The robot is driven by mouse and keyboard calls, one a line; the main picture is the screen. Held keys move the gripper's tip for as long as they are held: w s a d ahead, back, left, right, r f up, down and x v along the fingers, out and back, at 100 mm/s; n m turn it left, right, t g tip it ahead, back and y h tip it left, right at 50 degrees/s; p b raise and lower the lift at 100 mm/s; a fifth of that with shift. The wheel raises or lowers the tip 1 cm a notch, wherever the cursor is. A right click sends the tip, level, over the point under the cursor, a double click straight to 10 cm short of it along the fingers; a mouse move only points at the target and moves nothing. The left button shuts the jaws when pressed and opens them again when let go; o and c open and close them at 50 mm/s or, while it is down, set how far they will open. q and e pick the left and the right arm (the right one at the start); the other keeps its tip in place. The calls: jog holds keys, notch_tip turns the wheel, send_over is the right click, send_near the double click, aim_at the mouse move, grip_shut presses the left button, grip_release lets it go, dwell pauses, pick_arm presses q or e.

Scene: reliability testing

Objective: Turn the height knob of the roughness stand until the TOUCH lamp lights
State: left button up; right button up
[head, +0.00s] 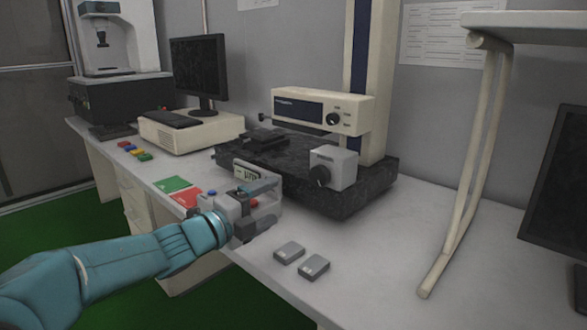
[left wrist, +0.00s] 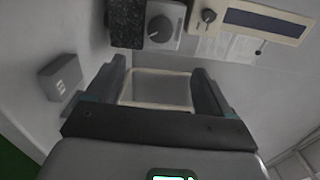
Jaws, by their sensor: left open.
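The roughness stand has a dark granite base (head: 365,197), a tall cream column (head: 375,80) and a cream head unit (head: 300,108) with a blue panel. A black knob (head: 320,176) sits on a grey box (head: 345,166) at the base's front. Another black knob (head: 333,119) is on the head unit. Which is the height knob, and whether a TOUCH lamp is lit, I cannot read. My left gripper (head: 268,205) is open, low in front of the base and apart from both knobs. In the left wrist view the grey-box knob (left wrist: 160,28) lies beyond the fingers (left wrist: 160,88).
Two small grey blocks (head: 302,259) lie on the front of the bench (head: 380,265). Red and green cards (head: 172,184) lie left of my gripper. A monitor (head: 198,68) stands at the back left. A cream-legged frame (head: 475,155) stands at the right.

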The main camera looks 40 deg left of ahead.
pick_arm(q)
jog(key=n, duration=0.5)
jog(key=n+p, duration=1.5)
jog(key=n, duration=0.7)
send_near(318, 179)
jog(key=w, duration=0.9)
jog(key=shift+w+d, duration=0.1)
jog(key=shift+d, duration=0.3)
jog(key=c, duration=1.1)
